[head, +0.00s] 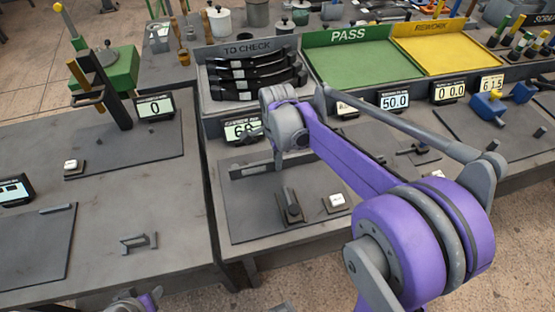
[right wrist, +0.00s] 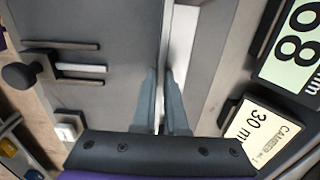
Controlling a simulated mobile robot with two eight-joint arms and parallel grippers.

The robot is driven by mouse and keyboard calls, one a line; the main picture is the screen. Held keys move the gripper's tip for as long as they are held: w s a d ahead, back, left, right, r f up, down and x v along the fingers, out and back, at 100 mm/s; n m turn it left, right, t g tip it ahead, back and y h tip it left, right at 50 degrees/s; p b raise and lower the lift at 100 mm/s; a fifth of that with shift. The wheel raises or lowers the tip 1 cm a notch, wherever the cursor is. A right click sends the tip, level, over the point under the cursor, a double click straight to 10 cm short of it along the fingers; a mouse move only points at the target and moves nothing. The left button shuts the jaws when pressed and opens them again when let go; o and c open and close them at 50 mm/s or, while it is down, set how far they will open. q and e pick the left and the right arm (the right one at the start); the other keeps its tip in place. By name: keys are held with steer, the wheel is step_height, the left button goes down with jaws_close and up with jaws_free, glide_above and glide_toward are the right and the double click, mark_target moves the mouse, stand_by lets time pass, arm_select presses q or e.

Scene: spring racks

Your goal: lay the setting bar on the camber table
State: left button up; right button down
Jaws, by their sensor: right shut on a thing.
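The setting bar, a long narrow grey bar (head: 250,170), lies across the back part of the dark plate on the middle bench, which I take to be the camber table (head: 243,215). My right gripper (head: 279,160) is over the bar's right part, largely hidden by my own wrist. In the right wrist view the two fingers (right wrist: 161,85) are close together on the bar, whose pale strip (right wrist: 181,40) runs away between them. Whether the bar rests on the plate or hangs just above it I cannot tell. My left gripper is out of view; only a bit of that arm shows.
A display (head: 242,131) stands behind the plate, with the TO CHECK tray (head: 245,50) of dark springs beyond. A dark clamp (head: 290,206) and white button (head: 337,202) are near the plate's front. The green PASS tray (head: 350,65) is at the back.

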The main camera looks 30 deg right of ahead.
steer(key=shift+f, duration=0.1)
steer(key=c, duration=0.9)
jaws_free()
steer(key=shift+o, duration=0.3)
steer(key=o, duration=0.4)
steer(key=shift+o, duration=0.2)
steer(key=shift+r+p, duration=2.35)
steer(key=shift+r, duration=1.65)
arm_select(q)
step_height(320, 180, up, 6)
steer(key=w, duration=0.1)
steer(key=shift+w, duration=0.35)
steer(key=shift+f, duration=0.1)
